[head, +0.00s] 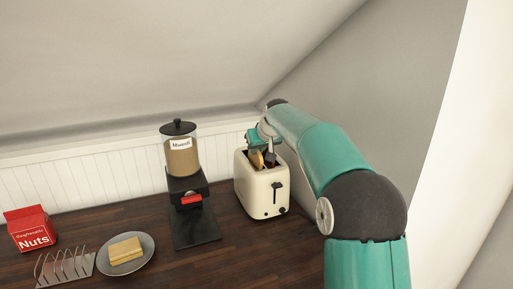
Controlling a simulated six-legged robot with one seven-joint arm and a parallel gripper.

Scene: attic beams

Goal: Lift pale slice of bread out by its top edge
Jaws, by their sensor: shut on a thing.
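The cream toaster (255,192) stands upright on the dark wooden counter, right of centre, with its slots on top and a dark lever on its front. A tan slice of bread (257,159) shows at the top of the slots. My gripper (268,155) reaches down from the teal arm to the toaster's top and is shut at a slice's top edge. The fingertips are small and partly hidden here, so how much of the slice is between them is unclear. The lower part of the bread is hidden inside the toaster.
A sloped ceiling hangs behind and above.

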